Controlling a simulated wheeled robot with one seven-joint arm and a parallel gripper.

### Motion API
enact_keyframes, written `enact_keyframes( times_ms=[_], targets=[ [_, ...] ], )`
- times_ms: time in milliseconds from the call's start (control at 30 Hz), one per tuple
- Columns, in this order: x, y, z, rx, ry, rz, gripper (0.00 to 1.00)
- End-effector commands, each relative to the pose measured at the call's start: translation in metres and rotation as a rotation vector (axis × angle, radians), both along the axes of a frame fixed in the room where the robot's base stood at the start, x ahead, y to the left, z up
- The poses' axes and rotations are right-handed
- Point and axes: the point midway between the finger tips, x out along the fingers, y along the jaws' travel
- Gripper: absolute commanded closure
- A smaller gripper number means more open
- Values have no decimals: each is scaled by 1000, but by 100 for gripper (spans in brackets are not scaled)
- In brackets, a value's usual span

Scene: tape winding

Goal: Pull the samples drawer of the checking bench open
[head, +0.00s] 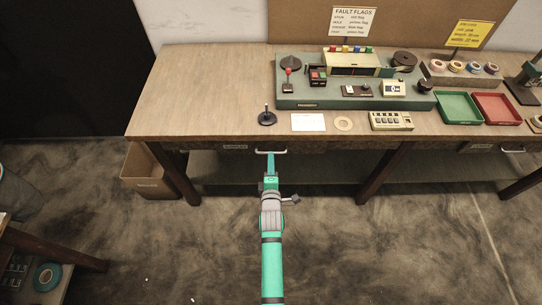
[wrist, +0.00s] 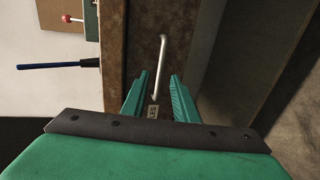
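The checking bench (head: 200,90) is a long wooden-topped table. A drawer with a pale bar handle (head: 285,152) is set under its front edge, and a small label (head: 235,147) is left of the handle. The drawer looks closed. In the wrist view the handle (wrist: 161,55) runs along the brown drawer front (wrist: 145,25); the label (wrist: 153,113) is partly hidden and its lettering seems to end in "LES". My gripper (head: 270,156) is at the handle. In the wrist view its green fingers (wrist: 160,76) are apart, with the handle's near end between them; contact cannot be told.
A second drawer handle (head: 513,151) is at the right. On the bench stand a green board (head: 310,100) with devices, a green tray (head: 458,107) and a red tray (head: 497,108). A cardboard box (head: 150,172) is by the left leg. Floor in front is clear.

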Motion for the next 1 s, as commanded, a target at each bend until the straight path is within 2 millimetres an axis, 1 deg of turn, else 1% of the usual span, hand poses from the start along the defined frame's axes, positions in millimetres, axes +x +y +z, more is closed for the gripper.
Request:
enact_keyframes(
  times_ms=[33, 100, 300, 433, 667, 700, 800, 1000],
  targets=[
    [9, 0, -1, 1, -1, -1, 73],
    [19, 0, -3, 2, -1, -1, 73],
    [35, 0, -7, 1, 0, -1, 73],
    [39, 0, -9, 1, 1, -1, 73],
    [39, 0, -8, 1, 0, -1, 73],
    [39, 0, -8, 1, 0, -1, 78],
    [39, 0, -8, 1, 1, -1, 100],
    [39, 0, -9, 1, 1, -1, 100]
  ],
)
